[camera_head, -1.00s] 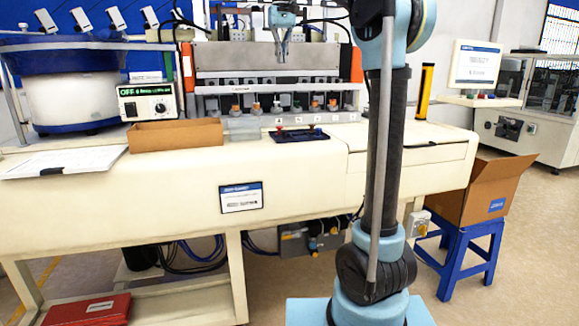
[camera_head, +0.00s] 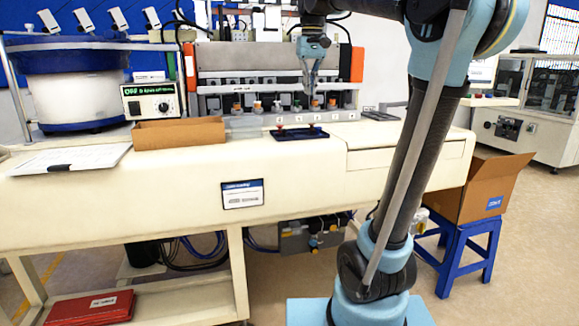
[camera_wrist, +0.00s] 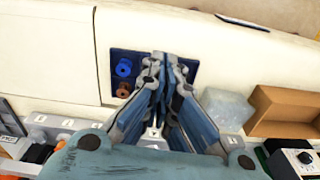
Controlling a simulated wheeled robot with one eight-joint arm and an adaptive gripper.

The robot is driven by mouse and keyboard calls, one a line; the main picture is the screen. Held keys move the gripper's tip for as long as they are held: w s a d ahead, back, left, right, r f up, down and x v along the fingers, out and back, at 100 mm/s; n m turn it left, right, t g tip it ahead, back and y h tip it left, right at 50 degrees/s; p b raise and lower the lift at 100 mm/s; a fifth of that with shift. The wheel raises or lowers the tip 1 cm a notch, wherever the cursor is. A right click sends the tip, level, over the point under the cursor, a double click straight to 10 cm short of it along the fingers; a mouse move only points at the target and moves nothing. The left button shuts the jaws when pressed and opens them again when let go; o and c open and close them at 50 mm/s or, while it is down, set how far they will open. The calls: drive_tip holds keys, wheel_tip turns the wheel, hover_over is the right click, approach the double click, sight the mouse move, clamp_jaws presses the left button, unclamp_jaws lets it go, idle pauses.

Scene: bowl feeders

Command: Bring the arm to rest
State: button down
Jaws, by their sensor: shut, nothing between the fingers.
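My gripper (camera_head: 311,90) hangs fingers-down in front of the machine's row of stations, above the bench. In the wrist view my gripper (camera_wrist: 162,60) has its fingertips together with nothing between them. Its fingers overlap a dark blue tray (camera_wrist: 125,65) in that picture. The tray (camera_head: 299,133) lies on the bench top below my gripper and carries small red and blue pieces. My arm is bent, with its lower part leaning to the right.
A cardboard tray (camera_head: 180,132) and a clear container (camera_head: 241,124) stand on the bench (camera_head: 200,180). A bowl feeder (camera_head: 72,85) and a control box (camera_head: 151,101) are at left. An open carton (camera_head: 487,187) sits on a blue stool (camera_head: 462,245) at right.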

drive_tip(key=s+d+f, duration=0.4)
drive_tip(key=s+f, duration=0.4)
drive_tip(key=f, duration=0.5)
drive_tip(key=s+d+f+m+t, duration=0.1)
drive_tip(key=s+d+f, duration=0.3)
drive_tip(key=s+f, duration=0.4)
drive_tip(key=s+d+f+m, duration=0.1)
drive_tip(key=s+d+f, duration=0.3)
drive_tip(key=s+f, duration=0.5)
wheel_tip(320, 180, down, 10)
drive_tip(key=shift+d+f+t, duration=0.15)
drive_tip(key=shift+d+t, duration=0.1)
drive_tip(key=shift+t, duration=0.05)
drive_tip(key=shift+w+f, duration=0.2)
drive_tip(key=shift+w, duration=0.3)
drive_tip(key=c, duration=2.4)
unclamp_jaws()
